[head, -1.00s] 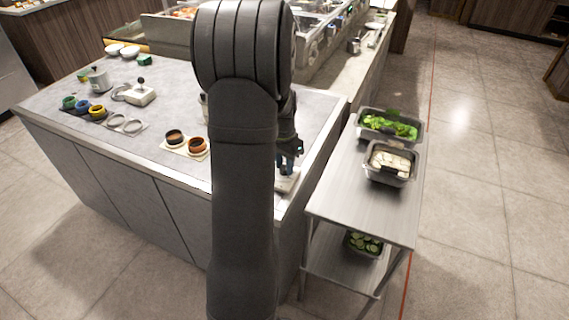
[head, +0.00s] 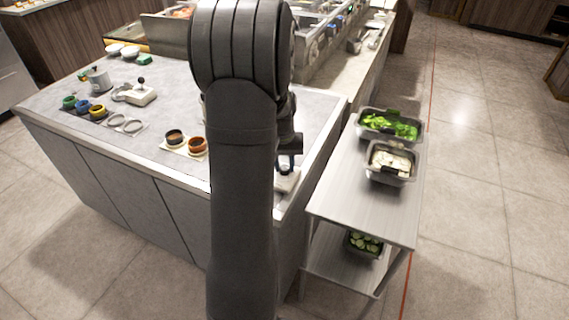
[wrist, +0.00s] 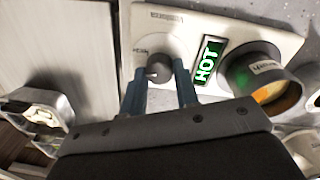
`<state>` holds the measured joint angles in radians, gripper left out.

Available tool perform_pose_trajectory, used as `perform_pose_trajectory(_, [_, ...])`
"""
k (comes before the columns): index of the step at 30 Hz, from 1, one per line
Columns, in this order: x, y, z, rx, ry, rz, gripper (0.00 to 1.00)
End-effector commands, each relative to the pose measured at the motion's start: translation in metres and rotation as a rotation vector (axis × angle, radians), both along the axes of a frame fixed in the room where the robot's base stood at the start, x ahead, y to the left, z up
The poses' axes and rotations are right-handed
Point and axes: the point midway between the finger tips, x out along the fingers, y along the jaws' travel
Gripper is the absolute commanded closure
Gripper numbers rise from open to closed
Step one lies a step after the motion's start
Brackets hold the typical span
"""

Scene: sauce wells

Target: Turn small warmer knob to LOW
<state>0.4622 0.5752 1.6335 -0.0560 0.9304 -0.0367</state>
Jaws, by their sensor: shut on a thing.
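The small warmer is a pale panel (wrist: 225,28) in the wrist view, with a round grey knob (wrist: 157,48) and a green lit display reading HOT (wrist: 207,62). A small white mark shows on the knob's lower side near the left finger. My gripper (wrist: 160,82) has its two blue-grey fingers on either side of the knob, shut on it. In the head view my gripper (head: 288,163) is low over the warmer (head: 287,183) at the counter's right corner. My arm hides part of the warmer there. The small print by the knob is too blurred to read.
A dark-rimmed cup with orange contents (wrist: 262,78) stands right of the display. Brown sauce cups (head: 197,145) sit left of my arm on the counter. A steel cart (head: 350,205) with food pans (head: 390,178) stands close on the right.

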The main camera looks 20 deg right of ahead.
Motion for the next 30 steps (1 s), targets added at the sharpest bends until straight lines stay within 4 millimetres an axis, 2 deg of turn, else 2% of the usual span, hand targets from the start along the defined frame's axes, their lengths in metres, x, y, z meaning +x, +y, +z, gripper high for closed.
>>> perform_pose_trajectory(12, [-0.0005, 0.0003, 0.0, 0.0, 0.001, 0.258, 0.95])
perform_pose_trajectory(30, [-0.0006, 0.0004, -0.0001, 0.0, 0.001, 0.326, 0.95])
